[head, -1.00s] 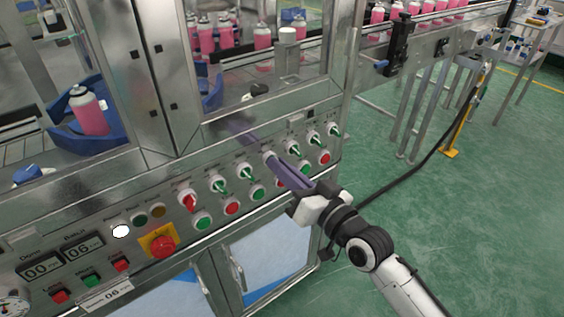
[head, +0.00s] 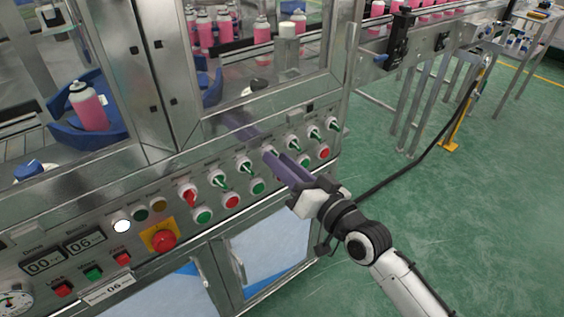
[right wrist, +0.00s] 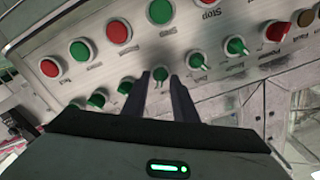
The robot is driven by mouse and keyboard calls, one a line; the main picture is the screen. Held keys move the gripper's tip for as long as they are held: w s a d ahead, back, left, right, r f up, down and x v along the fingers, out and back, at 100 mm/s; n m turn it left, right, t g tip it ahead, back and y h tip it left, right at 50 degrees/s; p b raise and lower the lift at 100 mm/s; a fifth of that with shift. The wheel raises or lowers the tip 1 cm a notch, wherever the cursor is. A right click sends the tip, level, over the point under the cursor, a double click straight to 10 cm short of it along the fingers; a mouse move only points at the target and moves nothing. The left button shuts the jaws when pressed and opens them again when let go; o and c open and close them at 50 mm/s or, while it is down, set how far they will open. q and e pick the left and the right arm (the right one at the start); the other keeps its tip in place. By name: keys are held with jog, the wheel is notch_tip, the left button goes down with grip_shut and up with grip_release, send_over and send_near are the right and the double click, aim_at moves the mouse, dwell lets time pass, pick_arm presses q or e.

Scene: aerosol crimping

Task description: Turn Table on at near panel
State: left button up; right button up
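A row of green selector knobs runs along the metal control panel (head: 135,225). My right gripper (head: 272,157) is at one of them, the third green knob to the right of the red selector knob (head: 188,195). In the right wrist view this green knob (right wrist: 160,75) sits between the tips of my right gripper (right wrist: 161,79). The fingers stand apart with a small gap visible beside the knob. Its label is not readable, so I cannot tell whether it is the Table knob. My left gripper is not in view.
Green and red push buttons lie below the knobs, including a green button (head: 203,215). A red emergency stop (head: 163,239) on a yellow plate is at left. Clear windows stand above the panel, with pink cans behind. Green floor (head: 480,220) at right is open.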

jog(key=v, duration=1)
jog(key=shift+s, duration=0.1)
dwell(0.3)
jog(key=s+d+f+g+h, duration=0.3)
jog(key=s+f, duration=0.6)
jog(key=f, duration=0.4)
jog(key=s+d+f+n+g+h, duration=0.1)
jog(key=s+d+f+g+h, duration=0.2)
jog(key=s+f, duration=0.7)
jog(key=d+f+h, duration=0.2)
jog(key=d+f, duration=0.1)
jog(key=f, duration=0.1)
jog(key=shift+s, duration=0.25)
